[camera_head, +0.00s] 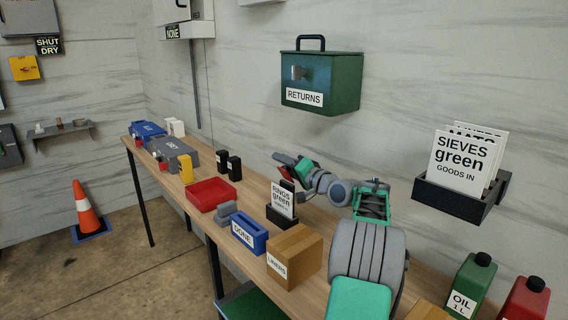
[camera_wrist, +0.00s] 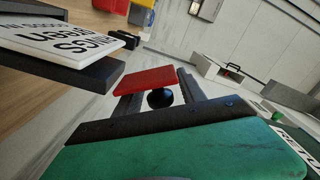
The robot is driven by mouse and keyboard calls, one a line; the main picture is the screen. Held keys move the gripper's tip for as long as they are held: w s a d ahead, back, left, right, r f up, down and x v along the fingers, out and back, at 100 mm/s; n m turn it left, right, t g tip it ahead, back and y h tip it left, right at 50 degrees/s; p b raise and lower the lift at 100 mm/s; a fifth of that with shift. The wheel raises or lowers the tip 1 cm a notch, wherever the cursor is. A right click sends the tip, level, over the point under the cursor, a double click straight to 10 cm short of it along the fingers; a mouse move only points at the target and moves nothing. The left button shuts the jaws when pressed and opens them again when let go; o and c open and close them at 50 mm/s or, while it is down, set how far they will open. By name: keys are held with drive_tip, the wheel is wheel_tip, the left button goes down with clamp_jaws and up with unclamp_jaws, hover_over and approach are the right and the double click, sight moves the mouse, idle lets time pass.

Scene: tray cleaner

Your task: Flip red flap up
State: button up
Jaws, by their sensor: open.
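A grey box (camera_head: 175,153) with a small red part (camera_head: 163,168) at its front stands on the bench's far end. A blue box (camera_head: 149,130) beside it also has a small red part (camera_head: 138,142). Which of these red parts is the flap is too small to tell. My gripper (camera_head: 284,166) is open above the bench, well to the right of both boxes. A flat red plate (camera_wrist: 146,79) shows at its fingers in the wrist view, with a black ball (camera_wrist: 160,98) beneath. I cannot tell whether the plate belongs to the gripper.
A card holder (camera_head: 282,221) stands just below my gripper. A red tray (camera_head: 211,207), yellow block (camera_head: 187,169) and black blocks (camera_head: 234,167) lie between it and the boxes. A green returns box (camera_head: 346,85) hangs on the wall above.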

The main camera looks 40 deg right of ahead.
drive_tip(key=shift+c, duration=0.6)
clamp_jaws()
